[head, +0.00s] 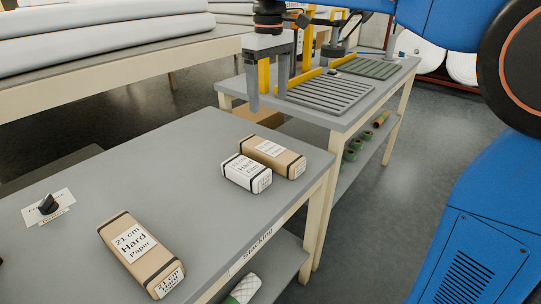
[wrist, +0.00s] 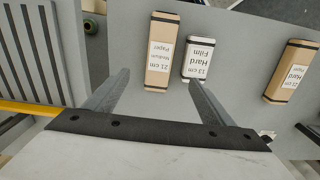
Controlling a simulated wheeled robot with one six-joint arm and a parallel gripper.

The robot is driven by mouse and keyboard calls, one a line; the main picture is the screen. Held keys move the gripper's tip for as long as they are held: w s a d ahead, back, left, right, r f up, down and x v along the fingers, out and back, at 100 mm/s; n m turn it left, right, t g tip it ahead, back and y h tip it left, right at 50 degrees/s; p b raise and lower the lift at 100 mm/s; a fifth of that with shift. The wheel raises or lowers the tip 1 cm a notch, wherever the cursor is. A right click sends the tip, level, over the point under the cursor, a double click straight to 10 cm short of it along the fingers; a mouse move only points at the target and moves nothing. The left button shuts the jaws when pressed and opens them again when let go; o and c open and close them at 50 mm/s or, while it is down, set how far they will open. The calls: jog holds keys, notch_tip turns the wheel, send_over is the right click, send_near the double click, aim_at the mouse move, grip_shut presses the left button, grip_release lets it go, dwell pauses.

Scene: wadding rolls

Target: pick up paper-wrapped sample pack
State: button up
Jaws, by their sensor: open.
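Two brown paper-wrapped packs with dark end bands lie on the grey table. One, labelled "21 cm Hard Paper" (head: 150,270), is at the front left; it is at the right of the wrist view (wrist: 277,91). The other, labelled "21 cm Medium Paper" (wrist: 155,76), is at the table's far right in the head view (head: 292,163). My gripper (head: 268,102) is open and empty, raised above the far end of the table. In the wrist view its fingers (wrist: 158,78) point towards the medium paper pack, which lies below and apart from them.
A white pack labelled "13 cm Hard Film" (head: 243,180) lies close beside the medium paper pack. A card with a black knob (head: 48,205) is at the left. A second table (head: 350,121) with slatted trays stands behind. The middle of the near table is clear.

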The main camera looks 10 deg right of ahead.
send_near(270, 149)
jog(key=f, duration=0.5)
jog(key=shift+w+a+f, duration=0.1)
jog(key=shift+w+a, duration=0.05)
jog(key=shift+w, duration=0.05)
jog(key=shift+s+d+f, duration=0.1)
jog(key=shift+f, duration=1.25)
jog(key=shift+d+f, duration=0.1)
jog(key=shift+f, duration=1.25)
jog(key=c, duration=1.2)
